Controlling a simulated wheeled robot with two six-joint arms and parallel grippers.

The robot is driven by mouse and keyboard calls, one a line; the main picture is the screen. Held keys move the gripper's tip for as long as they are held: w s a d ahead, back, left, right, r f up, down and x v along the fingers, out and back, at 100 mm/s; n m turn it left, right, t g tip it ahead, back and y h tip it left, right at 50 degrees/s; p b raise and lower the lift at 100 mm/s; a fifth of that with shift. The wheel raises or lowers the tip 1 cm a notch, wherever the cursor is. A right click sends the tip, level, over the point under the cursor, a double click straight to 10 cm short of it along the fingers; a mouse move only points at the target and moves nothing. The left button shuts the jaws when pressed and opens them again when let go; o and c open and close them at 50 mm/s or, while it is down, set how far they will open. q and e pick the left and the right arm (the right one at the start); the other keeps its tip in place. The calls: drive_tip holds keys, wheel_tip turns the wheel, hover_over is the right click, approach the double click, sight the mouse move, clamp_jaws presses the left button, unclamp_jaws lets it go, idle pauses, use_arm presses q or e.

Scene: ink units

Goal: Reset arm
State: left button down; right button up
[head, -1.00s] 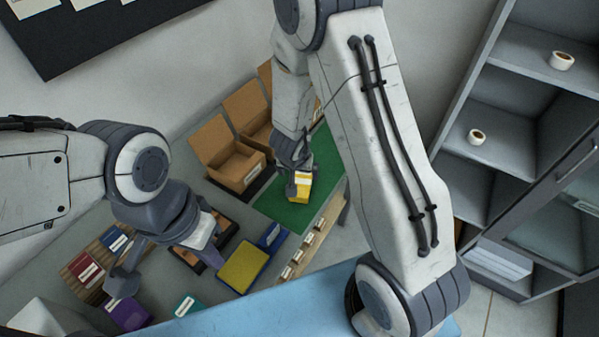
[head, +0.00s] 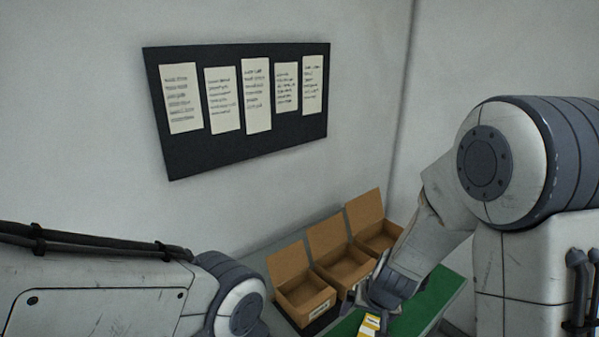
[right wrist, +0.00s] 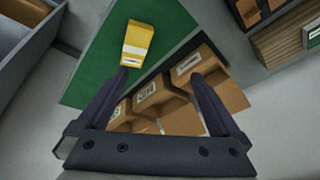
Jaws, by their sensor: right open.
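My right gripper (head: 368,302) is open and empty above the green mat (head: 432,300) in the head view. Its two dark fingers (right wrist: 158,78) stand wide apart in the right wrist view. A yellow ink unit with a white label (right wrist: 138,45) lies on the mat (right wrist: 98,65), just beyond the tip of the left finger and not between the fingers. The unit (head: 371,325) also shows in the head view, below the right gripper and partly hidden by it. My left arm enters the head view at lower left, but its gripper is outside the frame.
Open cardboard boxes stand in a row behind the mat: a left one (head: 306,298), a middle one (head: 345,270) and a right one (head: 378,240). A dark board with several paper sheets (head: 240,140) hangs on the wall. A ribbed brown block (right wrist: 285,42) shows at upper right in the wrist view.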

drive_tip(key=s+d+r+n+g, duration=0.25)
drive_tip(key=s+r, duration=0.35)
drive_tip(key=s, duration=0.3)
drive_tip(key=s+a+r+n+g+b, duration=0.1)
drive_tip(key=s+a+n+b, duration=0.3)
drive_tip(key=s+a+n, duration=0.3)
drive_tip(key=s+a, duration=0.5)
drive_tip(key=s, duration=0.1)
drive_tip(key=shift+a+n+g, duration=0.35)
drive_tip(key=shift+a, duration=0.05)
